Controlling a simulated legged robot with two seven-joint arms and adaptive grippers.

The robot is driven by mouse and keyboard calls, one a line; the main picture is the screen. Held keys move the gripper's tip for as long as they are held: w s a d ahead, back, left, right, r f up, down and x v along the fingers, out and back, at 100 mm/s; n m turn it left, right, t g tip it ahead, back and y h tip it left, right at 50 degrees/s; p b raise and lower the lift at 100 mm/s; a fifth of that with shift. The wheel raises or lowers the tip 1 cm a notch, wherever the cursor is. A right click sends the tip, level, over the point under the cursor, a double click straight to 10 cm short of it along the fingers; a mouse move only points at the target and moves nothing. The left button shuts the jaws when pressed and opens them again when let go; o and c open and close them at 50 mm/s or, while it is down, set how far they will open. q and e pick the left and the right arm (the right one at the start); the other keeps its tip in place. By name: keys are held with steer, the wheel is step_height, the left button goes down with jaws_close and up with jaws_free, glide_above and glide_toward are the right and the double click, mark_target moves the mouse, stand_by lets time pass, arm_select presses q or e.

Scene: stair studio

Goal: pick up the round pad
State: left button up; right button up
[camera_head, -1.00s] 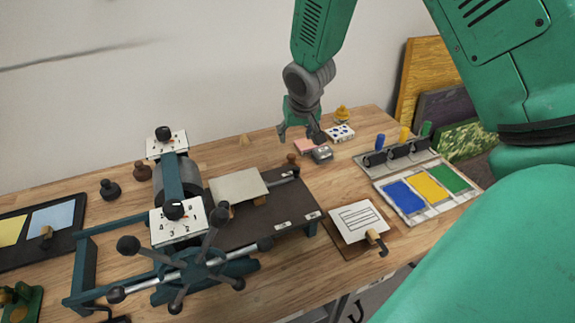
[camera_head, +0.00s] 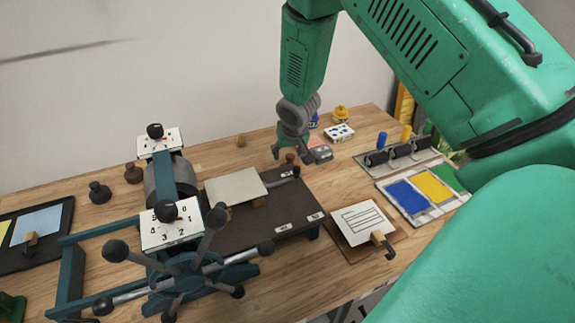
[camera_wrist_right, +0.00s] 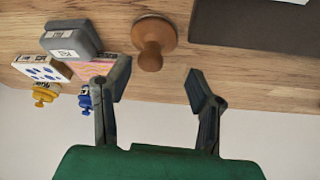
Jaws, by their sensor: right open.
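A brown round pad with a knob handle (camera_wrist_right: 152,40) stands on the wooden table beside the dark press bed. In the head view it is a small brown shape (camera_head: 291,158) just below my right gripper (camera_head: 299,154). In the right wrist view the gripper (camera_wrist_right: 158,84) is open and empty. Its two fingers are spread, with the pad ahead of the gap, a little to the left of its middle. The fingers do not appear to touch the pad. My left gripper is not in view.
A grey block (camera_wrist_right: 70,39), a pink-striped block (camera_wrist_right: 92,67) and a blue-spotted box (camera_wrist_right: 42,68) sit close to the pad. The press (camera_head: 172,250) with its spoked wheel stands left. Ink slabs (camera_head: 407,197) lie right.

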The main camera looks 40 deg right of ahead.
mark_target(289, 158)
steer(key=d+f, duration=0.1)
steer(key=w+f, duration=0.1)
steer(key=f, duration=0.1)
steer(key=d+f, duration=0.1)
steer(key=f, duration=0.1)
steer(key=shift+w+d, duration=0.25)
steer(key=shift+d, duration=0.1)
steer(key=shift+a+r, duration=0.35)
steer(key=shift+a, duration=0.15)
jaws_close()
steer(key=shift+s+a, duration=0.1)
steer(key=shift+a, duration=0.1)
